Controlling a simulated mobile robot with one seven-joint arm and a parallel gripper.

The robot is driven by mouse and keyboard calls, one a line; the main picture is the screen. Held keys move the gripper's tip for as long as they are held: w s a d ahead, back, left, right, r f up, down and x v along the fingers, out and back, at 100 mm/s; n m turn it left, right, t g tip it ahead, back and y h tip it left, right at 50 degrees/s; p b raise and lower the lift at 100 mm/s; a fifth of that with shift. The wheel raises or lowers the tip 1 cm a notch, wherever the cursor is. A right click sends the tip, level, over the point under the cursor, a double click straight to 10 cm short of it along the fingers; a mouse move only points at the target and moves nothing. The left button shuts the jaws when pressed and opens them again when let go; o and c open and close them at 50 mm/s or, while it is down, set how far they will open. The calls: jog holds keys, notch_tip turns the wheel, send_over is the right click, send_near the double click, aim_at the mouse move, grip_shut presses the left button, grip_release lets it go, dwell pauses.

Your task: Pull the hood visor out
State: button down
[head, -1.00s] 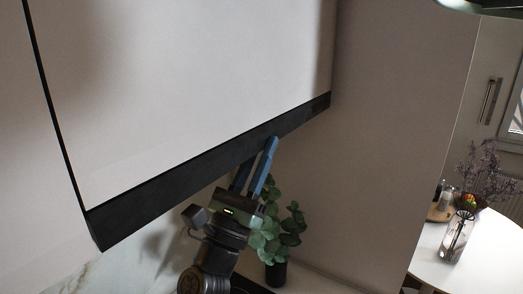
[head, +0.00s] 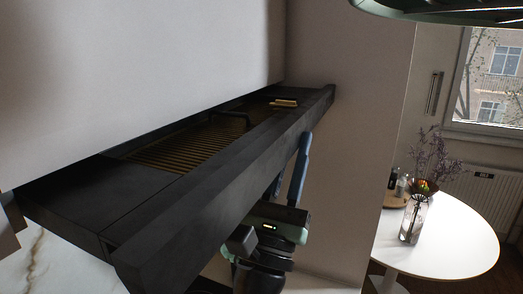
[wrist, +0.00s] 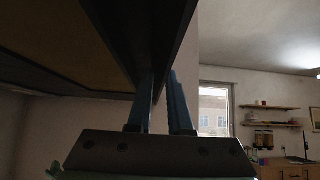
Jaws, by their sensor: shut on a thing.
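The hood visor (head: 215,195) is a long dark panel under a pale cabinet in the head view. It stands out from the cabinet front, and its slatted filter top (head: 190,145) shows behind the front edge. My gripper (head: 296,152) is at the visor's front bar from below, towards its right end. It is shut on the bar, with one blue finger in front and the other partly hidden by it. In the wrist view, the two fingers of my gripper (wrist: 164,85) reach up to the dark visor edge (wrist: 168,35), one on each side.
The pale cabinet front (head: 140,70) rises above the visor. A wall panel (head: 350,130) stands by its right end. A white round table (head: 455,240) with a glass vase (head: 412,220) is at the right. A dark green-rimmed object (head: 440,12) hangs at the top right.

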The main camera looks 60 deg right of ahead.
jog(key=shift+s+d, duration=0.1)
jog(key=shift+s, duration=0.9)
jog(key=c, duration=0.8)
grip_release()
jog(key=shift+c, duration=0.2)
jog(key=shift+f, duration=0.1)
jog(key=b+v, duration=0.7)
jog(key=v, duration=0.5)
jog(key=shift+a+f, duration=0.25)
jog(key=shift+a, duration=0.1)
